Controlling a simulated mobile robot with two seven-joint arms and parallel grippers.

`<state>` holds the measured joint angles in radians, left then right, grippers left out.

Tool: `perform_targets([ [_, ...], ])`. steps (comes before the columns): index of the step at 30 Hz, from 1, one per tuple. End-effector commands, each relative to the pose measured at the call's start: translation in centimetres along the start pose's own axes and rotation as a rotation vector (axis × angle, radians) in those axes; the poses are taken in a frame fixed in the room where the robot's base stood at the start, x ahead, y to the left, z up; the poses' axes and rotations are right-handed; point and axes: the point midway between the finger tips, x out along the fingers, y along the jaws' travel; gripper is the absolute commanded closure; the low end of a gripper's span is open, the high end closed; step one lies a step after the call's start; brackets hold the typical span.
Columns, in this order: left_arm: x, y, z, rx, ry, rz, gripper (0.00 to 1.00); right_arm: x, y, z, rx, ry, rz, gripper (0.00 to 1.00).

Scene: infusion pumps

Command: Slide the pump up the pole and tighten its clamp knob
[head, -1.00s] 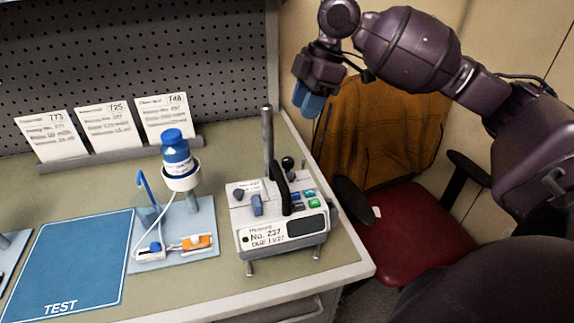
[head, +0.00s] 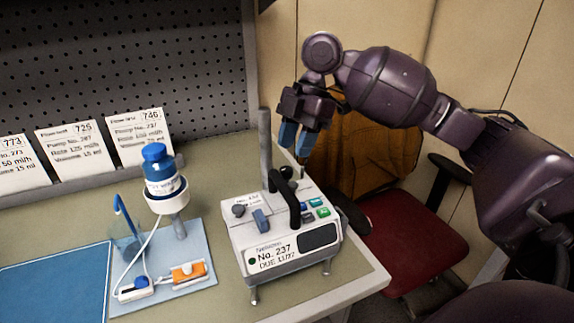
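The pump (head: 272,228) is a white box with a black carry handle (head: 290,205), colored buttons and a label reading No. 237. It stands low on short feet on the bench. The grey upright pole (head: 265,135) rises behind it. A small dark round knob (head: 286,172) shows at the pump's back, right of the pole; the handle partly hides that area. My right gripper (head: 297,149) points down with two blue fingers apart and nothing visible between them. It is above and slightly right of the knob, apparently not touching it. My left gripper is out of view.
Left of the pump, a blue bottle (head: 159,175) sits in a white holder on a light blue plate (head: 190,262) with tubing. A blue mat (head: 52,285) lies farther left. Cards (head: 140,137) stand by the pegboard. A red chair (head: 415,245) stands beyond the bench's right edge.

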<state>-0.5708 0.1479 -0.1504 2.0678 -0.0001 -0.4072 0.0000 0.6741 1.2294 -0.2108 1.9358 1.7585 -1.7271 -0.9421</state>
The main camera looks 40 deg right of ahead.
Motion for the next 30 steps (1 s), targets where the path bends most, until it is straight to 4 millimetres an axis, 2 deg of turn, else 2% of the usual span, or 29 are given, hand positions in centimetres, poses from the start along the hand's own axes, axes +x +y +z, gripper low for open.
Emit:
perform_targets([
  [1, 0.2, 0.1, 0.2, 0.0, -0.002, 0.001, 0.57, 1.1, 0.0, 0.1, 0.001, 0.001, -0.004, 0.62],
  [3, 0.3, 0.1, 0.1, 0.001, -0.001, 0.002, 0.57, 2.2, 0.0, 0.1, 0.001, 0.002, -0.003, 0.62],
  [9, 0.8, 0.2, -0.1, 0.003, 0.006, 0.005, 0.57, 4.2, 0.0, 0.1, 0.001, 0.001, -0.001, 0.62],
  [22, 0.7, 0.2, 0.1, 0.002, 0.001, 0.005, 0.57, 4.8, 0.0, 0.0, 0.001, 0.0, 0.002, 0.62],
  [28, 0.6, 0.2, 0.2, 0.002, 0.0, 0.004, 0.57, 4.8, 0.0, 0.0, 0.001, 0.0, 0.002, 0.93],
  [30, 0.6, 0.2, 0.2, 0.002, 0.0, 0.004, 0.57, 4.8, 0.0, 0.0, 0.001, 0.0, 0.002, 0.97],
])
